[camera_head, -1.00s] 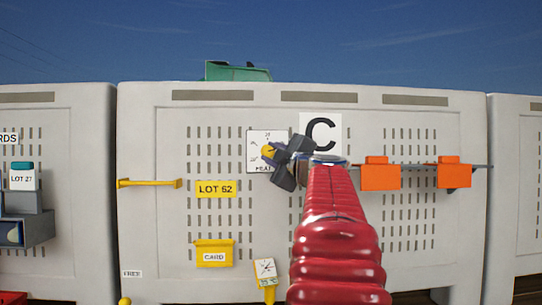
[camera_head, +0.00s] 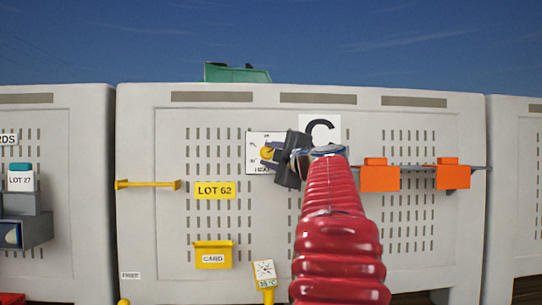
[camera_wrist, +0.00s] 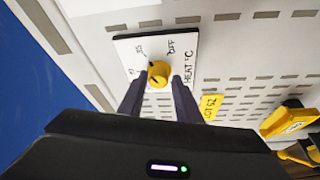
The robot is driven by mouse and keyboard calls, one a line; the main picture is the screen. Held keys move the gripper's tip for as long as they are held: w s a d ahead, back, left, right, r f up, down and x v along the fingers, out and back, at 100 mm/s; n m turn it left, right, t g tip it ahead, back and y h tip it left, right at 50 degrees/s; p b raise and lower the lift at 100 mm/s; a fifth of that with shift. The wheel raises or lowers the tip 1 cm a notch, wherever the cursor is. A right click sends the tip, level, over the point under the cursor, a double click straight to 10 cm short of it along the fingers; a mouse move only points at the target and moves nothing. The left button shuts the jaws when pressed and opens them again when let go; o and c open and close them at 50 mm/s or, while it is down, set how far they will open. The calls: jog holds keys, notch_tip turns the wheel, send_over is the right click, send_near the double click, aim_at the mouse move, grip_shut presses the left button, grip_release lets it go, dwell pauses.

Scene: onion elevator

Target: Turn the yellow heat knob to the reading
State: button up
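The yellow heat knob (camera_head: 266,153) sits on a white dial plate (camera_head: 254,138) marked HEAT on the pale crate wall. In the wrist view the knob (camera_wrist: 158,73) is in the middle of the plate (camera_wrist: 183,45), with OFF and numbers around it. A small dark mark shows on the knob, but I cannot tell its exact setting. My gripper (camera_wrist: 157,84) is open, its two dark fingers apart, with the knob between and just ahead of the tips. In the head view my gripper (camera_head: 284,157) is right beside the knob. A small gauge (camera_head: 264,271) below appears to read 35 °C.
A yellow LOT 62 label (camera_head: 215,190), a yellow card holder (camera_head: 213,254) and a yellow bar (camera_head: 148,184) are on the wall left and below. Two orange blocks (camera_head: 380,176) sit on a rail to the right.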

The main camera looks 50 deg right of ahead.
jog(key=shift+o, duration=1.3)
jog(key=shift+s, duration=0.1)
jog(key=shift+s+a, duration=0.1)
jog(key=shift+s, duration=0.25)
jog(key=v, duration=1.3)
jog(key=shift+r, duration=0.1)
